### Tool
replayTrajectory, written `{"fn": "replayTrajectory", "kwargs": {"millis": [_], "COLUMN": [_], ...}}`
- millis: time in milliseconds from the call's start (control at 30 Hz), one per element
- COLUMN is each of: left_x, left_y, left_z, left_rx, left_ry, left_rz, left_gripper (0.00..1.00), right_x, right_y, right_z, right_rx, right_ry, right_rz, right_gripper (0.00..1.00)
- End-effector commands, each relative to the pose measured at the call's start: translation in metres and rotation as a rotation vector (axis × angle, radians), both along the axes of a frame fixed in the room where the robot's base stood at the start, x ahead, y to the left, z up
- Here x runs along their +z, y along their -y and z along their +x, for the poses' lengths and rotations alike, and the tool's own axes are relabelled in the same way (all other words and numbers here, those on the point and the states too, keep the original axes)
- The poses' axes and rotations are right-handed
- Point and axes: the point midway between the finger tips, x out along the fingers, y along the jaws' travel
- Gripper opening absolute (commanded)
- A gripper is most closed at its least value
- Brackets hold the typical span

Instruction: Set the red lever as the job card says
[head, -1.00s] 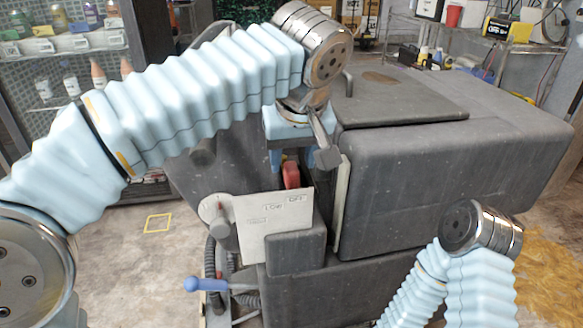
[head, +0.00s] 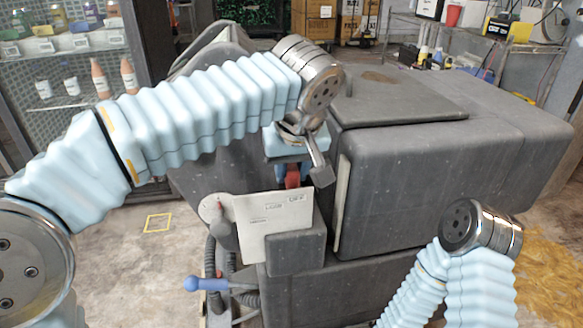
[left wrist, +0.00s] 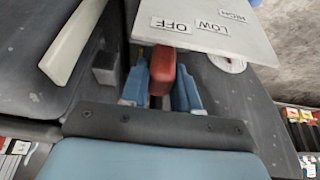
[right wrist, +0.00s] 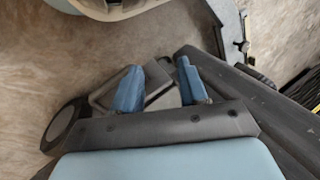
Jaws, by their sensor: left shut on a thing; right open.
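The red lever (head: 292,177) stands behind the top edge of a pale label plate (head: 262,232) on the dark machine. My left gripper (head: 287,168) reaches down over the lever from above. In the left wrist view its blue fingers (left wrist: 160,92) are on both sides of the red lever (left wrist: 162,74), shut on it. The plate (left wrist: 215,22) reads OFF, LOW and a third, blurred word there; the lever is beside the OFF end. No job card can be made out. My right gripper (right wrist: 160,86) is open and empty, seen only in its wrist view.
A blue-knobbed handle (head: 205,284) sticks out at the machine's lower left, near dark hoses. A round pale dial (head: 216,208) is left of the plate. The bulky grey machine body (head: 440,170) fills the right. Shelves with bottles (head: 70,80) stand at the left.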

Motion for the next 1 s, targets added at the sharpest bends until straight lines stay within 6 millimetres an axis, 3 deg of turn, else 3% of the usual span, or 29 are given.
{"fn": "replayTrajectory", "kwargs": {"millis": [167, 400, 567, 833, 867, 933, 1000], "left_x": [-0.001, -0.006, -0.009, -0.011, -0.011, -0.011, -0.010], "left_y": [-0.001, -0.025, -0.041, -0.043, -0.043, -0.043, -0.042], "left_z": [0.000, -0.005, -0.008, -0.008, -0.008, -0.008, -0.008], "left_rx": [0.000, 0.004, 0.002, 0.003, 0.003, 0.002, 0.003], "left_ry": [0.001, 0.030, 0.021, 0.015, 0.015, 0.016, 0.018], "left_rz": [-0.005, -0.128, -0.118, -0.112, -0.112, -0.114, -0.116], "left_gripper": [0.00, 0.00, 0.00, 0.00, 0.39, 0.50, 0.51], "right_x": [-0.002, -0.032, -0.031, -0.030, -0.031, -0.031, -0.031], "right_y": [0.000, 0.001, 0.001, 0.001, 0.001, 0.001, 0.001], "right_z": [0.000, 0.000, 0.000, 0.000, 0.000, 0.000, 0.000], "right_rx": [0.000, -0.004, -0.005, -0.005, -0.005, -0.005, -0.005], "right_ry": [0.000, 0.000, 0.001, 0.001, 0.001, 0.001, 0.001], "right_rz": [0.000, -0.003, -0.003, -0.003, -0.003, -0.003, -0.003], "right_gripper": [0.43, 0.43, 0.43, 0.43, 0.43, 0.43, 0.43]}}
